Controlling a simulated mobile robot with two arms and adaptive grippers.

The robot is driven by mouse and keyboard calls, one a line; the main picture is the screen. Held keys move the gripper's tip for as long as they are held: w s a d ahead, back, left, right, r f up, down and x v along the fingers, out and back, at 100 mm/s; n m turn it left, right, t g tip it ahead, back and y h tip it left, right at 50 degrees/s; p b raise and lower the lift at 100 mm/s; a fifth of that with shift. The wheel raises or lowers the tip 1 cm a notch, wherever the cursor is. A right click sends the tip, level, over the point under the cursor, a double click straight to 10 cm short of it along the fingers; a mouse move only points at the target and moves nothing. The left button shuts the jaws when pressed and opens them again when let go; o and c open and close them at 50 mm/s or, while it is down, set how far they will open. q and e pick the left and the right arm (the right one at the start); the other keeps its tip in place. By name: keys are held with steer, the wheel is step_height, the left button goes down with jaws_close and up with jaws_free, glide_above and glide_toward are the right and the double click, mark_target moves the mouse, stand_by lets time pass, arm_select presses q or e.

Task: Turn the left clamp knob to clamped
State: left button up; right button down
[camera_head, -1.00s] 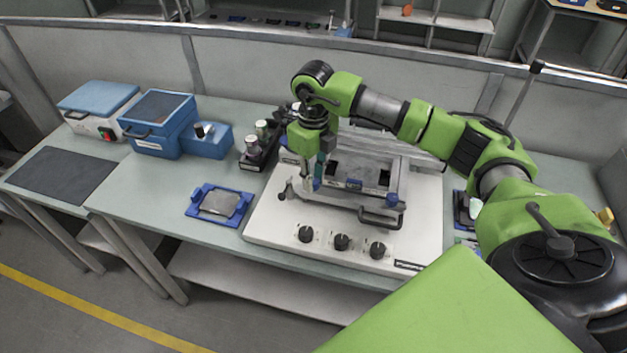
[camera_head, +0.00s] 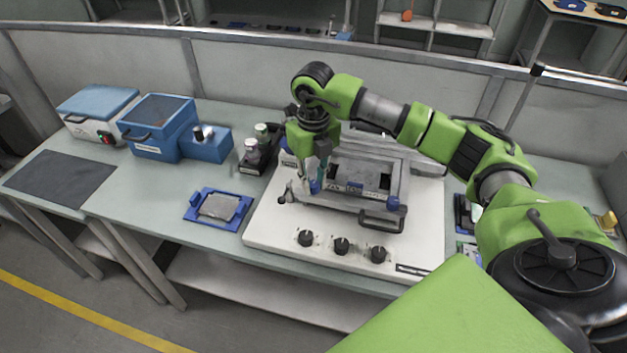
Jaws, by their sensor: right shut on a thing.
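A white fixture base (camera_head: 270,225) stands on the bench and carries a grey metal frame (camera_head: 345,207) with a black handle (camera_head: 381,222) at its front. The left clamp knob (camera_head: 315,187) is small and blue, at the frame's left front corner; a similar blue right knob (camera_head: 393,203) is at the right front corner. My right gripper (camera_head: 313,180) points down at the left knob and is shut on it; the fingers partly hide it, so its turned angle is unclear. My left gripper is not in view.
Several black dials (camera_head: 341,246) line the base's front. A blue tray with a grey plate (camera_head: 219,207) lies to the left. A dark bottle rack (camera_head: 258,163) stands close behind left. Blue boxes (camera_head: 158,125) are farther left. The bench between tray and boxes is clear.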

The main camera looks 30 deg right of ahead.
mark_target(314, 183)
steer(key=c, duration=1.8)
jaws_free()
steer(key=shift+r, duration=0.1)
step_height(314, 183, up, 12)
steer(key=shift+f, duration=0.1)
